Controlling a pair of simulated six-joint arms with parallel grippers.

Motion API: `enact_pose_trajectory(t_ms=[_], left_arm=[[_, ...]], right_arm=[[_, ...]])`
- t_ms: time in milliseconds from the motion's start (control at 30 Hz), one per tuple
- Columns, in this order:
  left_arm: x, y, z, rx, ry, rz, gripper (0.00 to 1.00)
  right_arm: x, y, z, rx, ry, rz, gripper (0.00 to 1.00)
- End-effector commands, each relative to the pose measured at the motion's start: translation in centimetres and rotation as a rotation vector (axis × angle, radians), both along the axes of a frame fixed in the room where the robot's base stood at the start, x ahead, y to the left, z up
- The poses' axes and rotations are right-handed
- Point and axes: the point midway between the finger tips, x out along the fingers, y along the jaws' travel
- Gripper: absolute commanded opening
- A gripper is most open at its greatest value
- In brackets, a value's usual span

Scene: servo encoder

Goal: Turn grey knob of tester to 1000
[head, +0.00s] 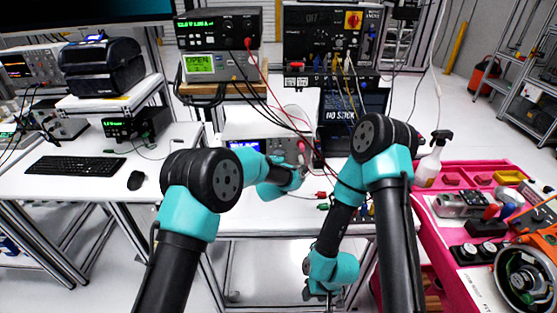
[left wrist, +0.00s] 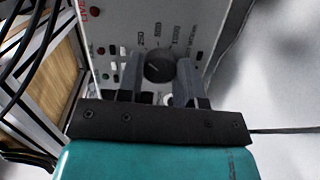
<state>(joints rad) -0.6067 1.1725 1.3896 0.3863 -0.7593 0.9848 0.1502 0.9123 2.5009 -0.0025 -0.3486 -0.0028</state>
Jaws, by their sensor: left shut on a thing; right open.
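The grey knob (left wrist: 157,67) is a dark round dial on the light panel of the tester (left wrist: 112,18) in the left wrist view. Printed marks reading 250, 500 and 1000 run in an arc above it. My left gripper (left wrist: 160,72) has one finger on each side of the knob and is shut on it. Which mark the knob points to is not clear. In the head view my left arm reaches toward the bench equipment, and the knob is hidden there. My right gripper (head: 322,292) is open, low in front of the bench edge, away from the tester.
Black and red cables hang from the stacked instruments (head: 218,28) down to the bench. A pink tool cart (head: 425,205) with a spray bottle (head: 431,160) stands at the right. A keyboard (head: 75,166) and mouse (head: 137,180) lie on the left table.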

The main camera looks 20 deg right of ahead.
Motion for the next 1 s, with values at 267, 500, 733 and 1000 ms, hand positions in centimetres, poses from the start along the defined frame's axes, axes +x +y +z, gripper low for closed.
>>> enact_pose_trajectory(t_ms=[267, 500, 733, 1000], left_arm=[[-0.01, -0.02, 0.07, 0.253, -0.046, -0.032, 0.1], [0.0, -0.04, 0.13, 0.471, -0.084, -0.059, 0.1], [0.02, -0.07, 0.18, 0.673, -0.123, -0.083, 0.1], [0.01, -0.11, 0.2, 0.912, -0.166, -0.113, 0.1]], right_arm=[[0.0, 0.0, 0.0, 0.0, 0.0, 0.0, 0.46], [0.0, 0.0, 0.0, 0.0, 0.0, 0.0, 0.46], [0.0, 0.0, 0.0, 0.0, 0.0, 0.0, 0.46], [0.0, 0.0, 0.0, 0.0, 0.0, 0.0, 0.46]])
